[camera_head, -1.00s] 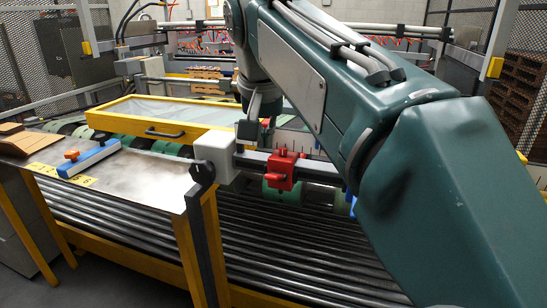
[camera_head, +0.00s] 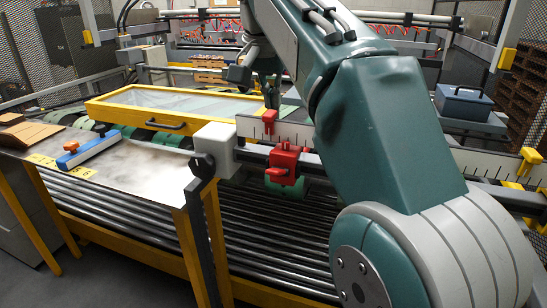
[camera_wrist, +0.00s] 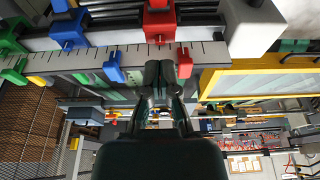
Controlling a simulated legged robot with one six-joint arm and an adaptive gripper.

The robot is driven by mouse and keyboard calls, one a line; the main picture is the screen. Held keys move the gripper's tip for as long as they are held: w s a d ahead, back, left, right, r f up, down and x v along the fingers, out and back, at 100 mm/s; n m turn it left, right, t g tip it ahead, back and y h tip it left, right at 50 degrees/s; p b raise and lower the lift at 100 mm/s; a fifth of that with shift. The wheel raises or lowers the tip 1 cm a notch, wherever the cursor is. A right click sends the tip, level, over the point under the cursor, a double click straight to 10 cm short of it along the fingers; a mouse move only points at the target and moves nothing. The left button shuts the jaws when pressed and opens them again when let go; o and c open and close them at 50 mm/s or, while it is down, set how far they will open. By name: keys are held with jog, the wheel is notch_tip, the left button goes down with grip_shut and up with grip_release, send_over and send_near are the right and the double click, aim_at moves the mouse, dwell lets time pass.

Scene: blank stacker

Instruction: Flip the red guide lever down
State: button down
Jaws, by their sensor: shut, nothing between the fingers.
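The red guide lever (camera_head: 269,121) stands up at the top edge of the white ruled bar, behind the red guide block (camera_head: 286,163). In the wrist view, the lever (camera_wrist: 184,63) is just right of my fingertips, and the red block (camera_wrist: 159,22) is above them in the picture. My gripper (camera_wrist: 160,70) is shut and empty. In the head view, my gripper (camera_head: 271,98) is right at the lever, above it in the picture. The fingers and lever are very close; I cannot tell whether they touch.
In the wrist view, a blue lever (camera_wrist: 113,66) and a green lever (camera_wrist: 14,72) are along the same ruled bar (camera_wrist: 140,55). A yellow-framed panel (camera_head: 125,97) and a white end block (camera_head: 214,148) are left of the lever. Rollers lie below.

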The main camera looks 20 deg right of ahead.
send_over(272, 169)
jog(key=w+d, duration=0.2)
jog(key=f, duration=0.8)
jog(key=shift+s+a+f, duration=0.15)
jog(key=shift+s+a, duration=0.1)
jog(key=f, duration=0.2)
jog(key=s+f, duration=0.1)
jog(key=shift+a, duration=0.4)
jog(key=shift+s+a+f, duration=0.15)
jog(key=shift+s+f, duration=0.05)
jog(key=shift+f, duration=0.3)
jog(key=shift+s+a+f+t, duration=0.15)
jog(key=shift+s+t, duration=0.05)
jog(key=shift+t, duration=0.2)
jog(key=shift+s+a+f+t+h, duration=0.3)
jog(key=shift+s+f+t+h, duration=0.15)
jog(key=shift+t+h, duration=0.3)
jog(key=shift+s+a+f+t+h, duration=0.2)
jog(key=shift+f+t+h, duration=0.2)
jog(key=shift+f, duration=0.45)
jog(key=shift+s+a+f+t+h, duration=0.15)
jog(key=shift+f+t+h, duration=0.25)
jog(key=shift+f, duration=0.5)
jog(key=shift+s+a+f+t+h, duration=0.1)
jog(key=shift+s+f+t+h, duration=0.15)
jog(key=shift+f+t, duration=0.45)
jog(key=shift+f, duration=0.25)
